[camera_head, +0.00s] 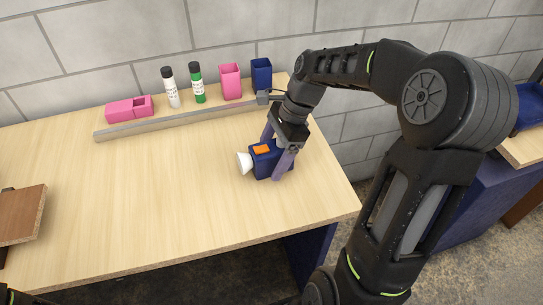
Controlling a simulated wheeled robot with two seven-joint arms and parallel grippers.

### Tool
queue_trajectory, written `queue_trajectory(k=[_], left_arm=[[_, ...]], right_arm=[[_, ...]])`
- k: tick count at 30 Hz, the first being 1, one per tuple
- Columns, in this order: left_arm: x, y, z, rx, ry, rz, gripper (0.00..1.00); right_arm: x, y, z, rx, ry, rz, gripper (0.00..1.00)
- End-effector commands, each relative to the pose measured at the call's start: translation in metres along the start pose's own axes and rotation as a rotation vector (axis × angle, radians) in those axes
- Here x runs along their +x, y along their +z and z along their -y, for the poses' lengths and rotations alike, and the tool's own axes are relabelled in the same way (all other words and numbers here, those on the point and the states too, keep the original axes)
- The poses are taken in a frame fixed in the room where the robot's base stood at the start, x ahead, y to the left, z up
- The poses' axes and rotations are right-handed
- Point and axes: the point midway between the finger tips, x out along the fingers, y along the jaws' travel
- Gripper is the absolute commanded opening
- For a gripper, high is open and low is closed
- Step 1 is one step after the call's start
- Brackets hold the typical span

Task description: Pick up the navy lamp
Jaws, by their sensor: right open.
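The navy lamp (264,165) lies on the wooden table, with a white cone-shaped head pointing left and an orange patch on top. My right gripper (272,159) reaches down over it from above. Its fingers are open, one on the far side of the lamp's body and one on the near side. I cannot tell whether either finger touches the lamp. The lamp's right end is partly hidden by the gripper. My left gripper is out of view.
A brown board (22,215) is at the left edge. The table's middle is clear.

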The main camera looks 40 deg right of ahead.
Motion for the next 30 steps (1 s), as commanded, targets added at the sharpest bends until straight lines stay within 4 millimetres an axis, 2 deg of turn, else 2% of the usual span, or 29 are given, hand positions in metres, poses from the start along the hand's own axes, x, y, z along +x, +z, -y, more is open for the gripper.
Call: queue_trajectory(k=[15, 30], left_arm=[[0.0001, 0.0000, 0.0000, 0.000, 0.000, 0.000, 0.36], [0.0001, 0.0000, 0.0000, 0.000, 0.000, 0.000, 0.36]], right_arm=[[-0.0005, 0.0001, 0.0000, 0.000, 0.000, 0.000, 0.78], [-0.0006, 0.0001, 0.0000, 0.000, 0.000, 0.000, 0.38]])
